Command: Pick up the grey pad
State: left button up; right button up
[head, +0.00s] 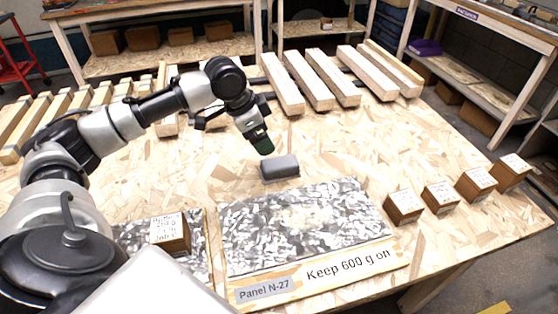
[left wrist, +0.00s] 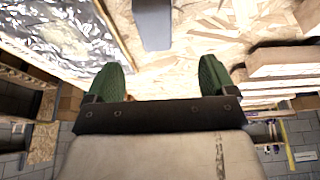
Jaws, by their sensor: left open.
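The grey pad (head: 280,168) lies on the chipboard table, just behind the speckled panel's far edge. In the left wrist view the pad (left wrist: 152,24) shows at the top, partly cut off by the frame edge. My left gripper (head: 264,146) is just above and behind the pad in the head view, apart from it. In the left wrist view its two green fingers (left wrist: 160,78) are spread wide with nothing between them, and the pad lies beyond their tips. My right gripper is not in view.
A speckled panel (head: 300,222) labelled "Panel N-27" and "Keep 600 g on" lies in front. A labelled wooden block (head: 171,236) stands on a second speckled sheet at left. Several labelled blocks (head: 441,197) line the right. Pale wooden beams (head: 283,84) lie behind. Table around the pad is clear.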

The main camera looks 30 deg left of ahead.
aim_at(278, 162)
pick_arm(q)
jog(key=shift+w+f, duration=0.1)
jog(key=shift+f, duration=0.35)
jog(key=x, duration=0.4)
jog(key=shift+d, duration=0.3)
jog(key=shift+w+d+f, duration=0.15)
jog(key=shift+d+f, duration=0.05)
jog(key=shift+f, duration=0.5)
jog(key=b+x, duration=0.1)
jog(key=x, duration=0.3)
jog(key=shift+d, duration=0.25)
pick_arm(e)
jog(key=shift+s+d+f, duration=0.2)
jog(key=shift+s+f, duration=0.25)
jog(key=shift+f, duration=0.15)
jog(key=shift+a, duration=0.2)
pick_arm(q)
jog(key=shift+f+p, duration=0.2)
jog(key=shift+p, duration=0.4)
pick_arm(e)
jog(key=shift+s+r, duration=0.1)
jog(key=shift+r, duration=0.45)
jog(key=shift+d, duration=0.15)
